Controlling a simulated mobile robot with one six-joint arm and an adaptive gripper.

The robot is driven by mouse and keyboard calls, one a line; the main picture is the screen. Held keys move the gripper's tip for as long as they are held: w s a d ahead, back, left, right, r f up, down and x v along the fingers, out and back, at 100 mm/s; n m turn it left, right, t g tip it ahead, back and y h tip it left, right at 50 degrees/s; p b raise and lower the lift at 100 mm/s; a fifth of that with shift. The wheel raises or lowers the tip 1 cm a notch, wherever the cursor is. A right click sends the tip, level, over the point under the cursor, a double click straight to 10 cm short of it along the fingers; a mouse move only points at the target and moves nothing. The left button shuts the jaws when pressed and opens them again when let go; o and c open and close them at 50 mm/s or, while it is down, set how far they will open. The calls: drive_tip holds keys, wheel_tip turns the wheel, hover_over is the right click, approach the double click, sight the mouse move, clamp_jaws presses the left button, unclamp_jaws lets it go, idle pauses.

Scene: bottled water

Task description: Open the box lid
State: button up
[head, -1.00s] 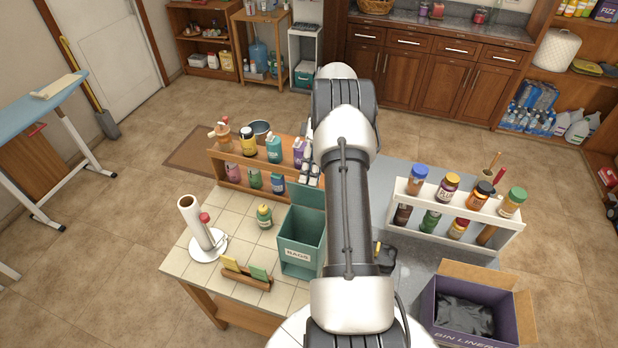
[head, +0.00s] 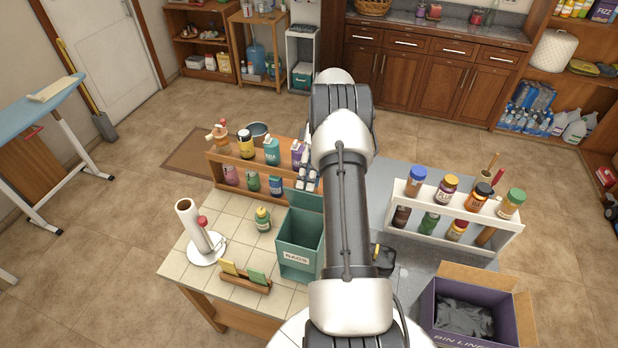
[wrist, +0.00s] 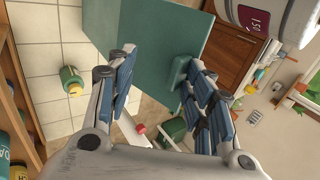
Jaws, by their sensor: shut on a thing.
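The teal box marked RAGS (head: 296,257) stands on the tiled table, its dark inside showing from above. Its teal lid (head: 305,200) stands raised at the box's back edge. In the wrist view the lid (wrist: 150,45) is a large flat teal panel with a small teal handle (wrist: 180,72). My gripper (head: 307,180) is at the lid's top edge, partly hidden behind my arm. In the wrist view my gripper (wrist: 158,75) has one finger to each side of the lid's edge, the right one against the handle. Its exact contact is hard to see.
A wooden bottle rack (head: 232,165) stands close behind the box. A green bottle (head: 262,219), a paper towel holder (head: 203,250) and a sponge holder (head: 245,282) are to the left. A white bottle rack (head: 455,217) and a purple bin liner box (head: 470,340) are to the right.

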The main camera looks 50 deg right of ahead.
drive_tip(key=shift+s+d+f, duration=0.1)
drive_tip(key=shift+d+f, duration=0.15)
drive_tip(key=shift+f, duration=0.05)
drive_tip(key=v, duration=0.7)
drive_tip(key=shift+r, duration=0.5)
drive_tip(key=shift+a, duration=0.2)
